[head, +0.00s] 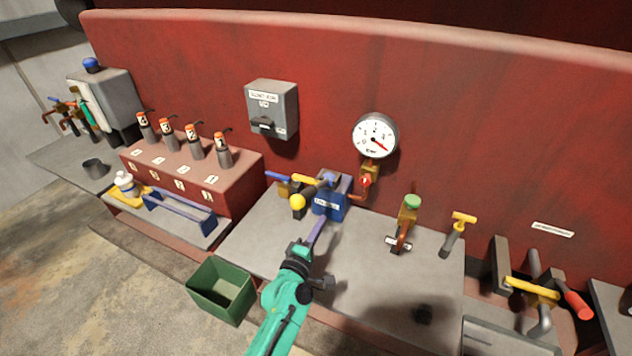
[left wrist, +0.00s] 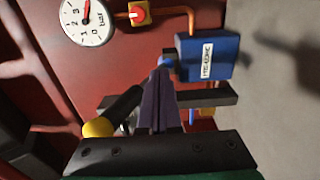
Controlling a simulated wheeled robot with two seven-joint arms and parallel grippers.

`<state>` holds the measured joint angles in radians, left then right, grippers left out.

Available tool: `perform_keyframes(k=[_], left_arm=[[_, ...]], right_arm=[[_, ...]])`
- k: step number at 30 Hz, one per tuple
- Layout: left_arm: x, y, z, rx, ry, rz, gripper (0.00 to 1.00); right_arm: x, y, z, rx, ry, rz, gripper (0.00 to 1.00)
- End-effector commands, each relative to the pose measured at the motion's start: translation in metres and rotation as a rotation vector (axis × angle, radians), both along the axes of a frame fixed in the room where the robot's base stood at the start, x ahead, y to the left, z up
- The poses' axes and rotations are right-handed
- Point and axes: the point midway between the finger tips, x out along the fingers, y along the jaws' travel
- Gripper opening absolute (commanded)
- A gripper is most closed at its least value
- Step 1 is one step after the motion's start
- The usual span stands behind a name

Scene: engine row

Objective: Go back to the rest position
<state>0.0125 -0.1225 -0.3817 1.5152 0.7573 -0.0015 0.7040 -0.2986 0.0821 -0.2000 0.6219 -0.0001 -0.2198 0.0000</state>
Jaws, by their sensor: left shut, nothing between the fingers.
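My left gripper (head: 316,232) is at the end of the green arm, over the grey bench. Its purple fingers are together and empty. In the left wrist view the shut fingers (left wrist: 160,88) point toward the wall. The blue box (head: 329,203) with a white label is just beyond the fingertips; in the left wrist view the blue box (left wrist: 208,57) is to their upper right. A black lever with a yellow ball knob (head: 298,202) is close beside; the yellow knob (left wrist: 98,128) shows left of the fingers in the wrist view. I cannot tell whether they touch. My right gripper is not in view.
A pressure gauge (head: 376,136) and a grey switch box (head: 272,109) are on the red wall. A green-topped valve (head: 411,203) and a yellow T-handle (head: 463,219) stand right. A green bin (head: 222,291) is below left. The bench front between them is clear.

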Motion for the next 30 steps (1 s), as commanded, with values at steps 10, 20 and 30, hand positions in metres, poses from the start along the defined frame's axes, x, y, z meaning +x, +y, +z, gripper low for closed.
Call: perform_keyframes(k=[10,20,30], left_arm=[[-0.053,0.028,-0.028,0.469,0.059,-0.215,0.0],[-0.177,0.143,-0.062,1.242,0.32,-0.58,0.0],[-0.261,0.224,-0.044,1.555,0.565,-0.784,0.0]], right_arm=[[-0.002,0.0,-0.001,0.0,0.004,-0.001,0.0],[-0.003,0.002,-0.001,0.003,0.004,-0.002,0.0],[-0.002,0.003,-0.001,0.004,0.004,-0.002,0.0]])
